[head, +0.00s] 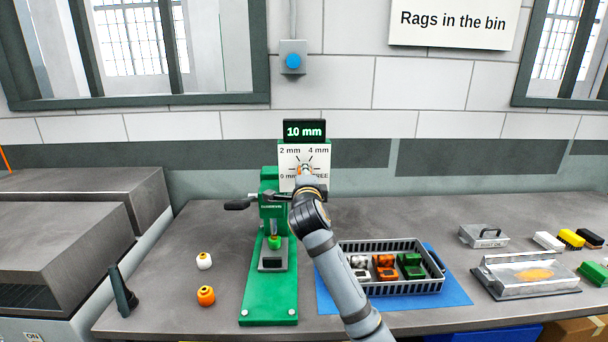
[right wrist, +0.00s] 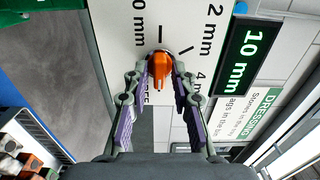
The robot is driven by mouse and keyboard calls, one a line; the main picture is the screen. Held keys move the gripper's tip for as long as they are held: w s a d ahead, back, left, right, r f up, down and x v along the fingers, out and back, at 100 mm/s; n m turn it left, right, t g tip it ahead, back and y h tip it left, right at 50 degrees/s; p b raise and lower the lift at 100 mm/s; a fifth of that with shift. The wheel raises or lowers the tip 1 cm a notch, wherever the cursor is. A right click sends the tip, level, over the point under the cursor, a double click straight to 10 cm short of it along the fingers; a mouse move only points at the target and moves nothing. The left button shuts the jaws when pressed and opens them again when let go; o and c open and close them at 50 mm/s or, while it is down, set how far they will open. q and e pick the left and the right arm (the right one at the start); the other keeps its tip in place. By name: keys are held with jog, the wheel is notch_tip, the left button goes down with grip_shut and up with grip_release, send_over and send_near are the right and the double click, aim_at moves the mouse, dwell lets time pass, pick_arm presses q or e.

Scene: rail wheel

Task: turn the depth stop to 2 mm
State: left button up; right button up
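The depth stop is a white dial plate (head: 290,158) at the top of a green press. Its marks read 0 mm, 2 mm, 4 mm and FREE. An orange knob (right wrist: 160,70) sits at its centre, mostly hidden in the head view by my right arm. My right gripper (right wrist: 163,74) has one finger on each side of the knob, very close to it. I cannot tell whether both fingers press on it. The display (head: 304,131) above the dial reads 10 mm; it also shows in the right wrist view (right wrist: 247,58). My left gripper is not in view.
The green press (head: 269,295) has a black-handled lever (head: 238,205) left of my arm. White (head: 204,261) and orange (head: 206,296) knob-like pieces lie on the bench at left. A grey basket (head: 428,247) with several parts stands on a blue mat (head: 455,288) at right.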

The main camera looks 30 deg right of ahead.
grip_shut()
jog(key=shift+n+p, duration=0.85)
jog(key=shift+n, duration=1.45)
